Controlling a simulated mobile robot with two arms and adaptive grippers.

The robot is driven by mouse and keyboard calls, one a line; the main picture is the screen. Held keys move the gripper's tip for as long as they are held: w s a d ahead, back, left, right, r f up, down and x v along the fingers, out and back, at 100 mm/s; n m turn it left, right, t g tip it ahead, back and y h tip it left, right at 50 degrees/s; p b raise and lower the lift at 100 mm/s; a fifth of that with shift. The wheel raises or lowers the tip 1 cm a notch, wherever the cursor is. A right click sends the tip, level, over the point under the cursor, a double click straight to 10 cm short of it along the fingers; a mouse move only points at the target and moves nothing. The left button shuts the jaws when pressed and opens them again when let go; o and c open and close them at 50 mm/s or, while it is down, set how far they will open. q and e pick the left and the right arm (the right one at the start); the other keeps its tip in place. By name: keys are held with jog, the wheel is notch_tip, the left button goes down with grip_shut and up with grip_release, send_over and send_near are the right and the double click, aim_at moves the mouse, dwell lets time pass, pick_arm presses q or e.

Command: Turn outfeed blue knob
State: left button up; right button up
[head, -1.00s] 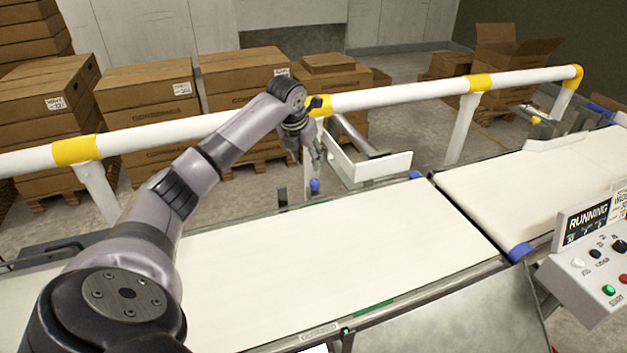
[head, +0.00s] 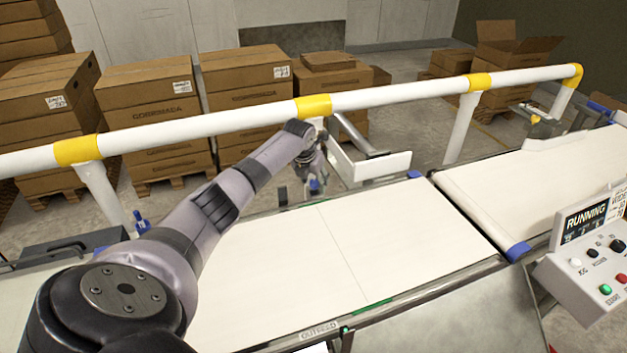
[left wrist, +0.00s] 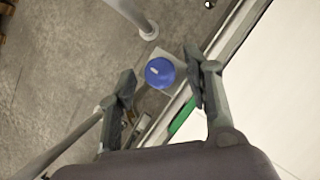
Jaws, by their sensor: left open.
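A blue knob (head: 315,186) stands at the far edge of the outfeed belt (head: 290,250). The same round blue knob (left wrist: 160,72) shows from above in the left wrist view, with a pale mark on its top. My left gripper (head: 317,176) is at the knob, at the far side of the belt. In the left wrist view my left gripper (left wrist: 160,77) is open, with one finger on each side of the knob. A gap shows beside the knob; how deep the fingers reach around it I cannot tell. My right gripper is out of view.
A white rail with yellow bands (head: 390,97) runs behind the belt, close to my left arm. A white box-shaped guard (head: 375,170) is right of the gripper. Another blue knob (head: 140,222) stands at the left. A control panel (head: 600,255) reads RUNNING.

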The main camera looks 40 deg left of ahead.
pick_arm(q)
jog(key=shift+c, duration=0.6)
grip_shut()
jog(key=shift+d+r+n+p, duration=0.1)
jog(key=shift+r+n+p, duration=0.05)
jog(key=shift+n+p, duration=0.45)
jog(key=shift+w+n+g+y, duration=0.1)
jog(key=shift+n+g+y, duration=0.25)
jog(key=shift+n, duration=0.35)
jog(key=shift+o, duration=0.6)
grip_release()
